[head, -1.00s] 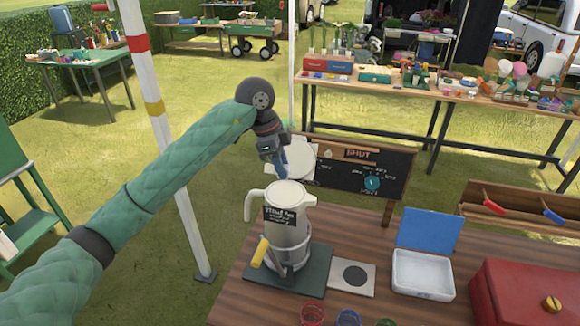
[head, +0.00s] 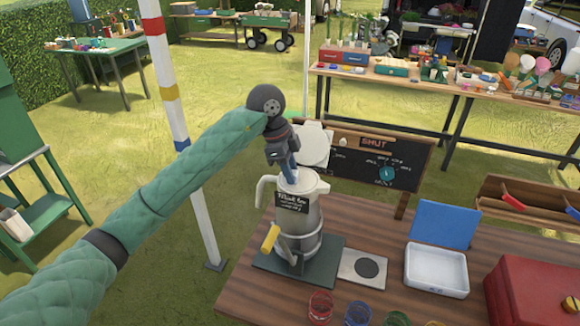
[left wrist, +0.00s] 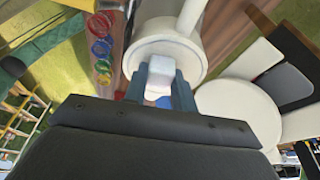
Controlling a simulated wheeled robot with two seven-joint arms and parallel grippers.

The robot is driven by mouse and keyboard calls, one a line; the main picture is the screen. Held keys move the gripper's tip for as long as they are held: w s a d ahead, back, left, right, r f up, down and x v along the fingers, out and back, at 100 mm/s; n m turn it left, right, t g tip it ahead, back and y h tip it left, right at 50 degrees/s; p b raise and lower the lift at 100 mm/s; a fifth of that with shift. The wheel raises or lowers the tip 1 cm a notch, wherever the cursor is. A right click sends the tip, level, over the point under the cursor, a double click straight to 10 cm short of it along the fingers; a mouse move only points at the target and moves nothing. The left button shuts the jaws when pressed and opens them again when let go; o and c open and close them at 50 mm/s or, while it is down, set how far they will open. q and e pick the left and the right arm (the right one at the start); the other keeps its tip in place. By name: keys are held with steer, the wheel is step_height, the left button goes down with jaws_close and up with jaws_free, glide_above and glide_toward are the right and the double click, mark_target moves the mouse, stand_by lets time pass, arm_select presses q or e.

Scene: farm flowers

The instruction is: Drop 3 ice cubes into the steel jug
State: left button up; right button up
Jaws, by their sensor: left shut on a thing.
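The steel jug (head: 312,218) stands upright on a dark green mat on the wooden table, with a dark label on its front and a pale handle at its left. My left gripper (head: 290,178) is over the jug's mouth, fingers pointing down. In the left wrist view, its blue fingers (left wrist: 160,90) are shut on a pale ice cube (left wrist: 160,72), with the jug's round rim (left wrist: 196,62) just beyond. The inside of the jug is hidden. A white box (head: 437,272) with its blue lid open is at the right; its contents cannot be made out. My right gripper is out of view.
Coloured glass rings (head: 320,306) line the table's front. A metal plate (head: 363,268) lies right of the jug and a red box (head: 530,290) at the far right.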

arm_select(q)
steer(key=shift+f, duration=0.2)
steer(key=o, duration=0.8)
steer(key=shift+o, duration=1.1)
steer(key=shift+r, duration=0.1)
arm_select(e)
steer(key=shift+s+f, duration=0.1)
arm_select(q)
steer(key=shift+w+a+r+b, duration=0.15)
steer(key=shift+r+b, duration=0.1)
steer(key=shift+b, duration=0.15)
steer(key=b+v, duration=0.2)
steer(key=v, duration=0.5)
steer(key=shift+b, duration=0.3)
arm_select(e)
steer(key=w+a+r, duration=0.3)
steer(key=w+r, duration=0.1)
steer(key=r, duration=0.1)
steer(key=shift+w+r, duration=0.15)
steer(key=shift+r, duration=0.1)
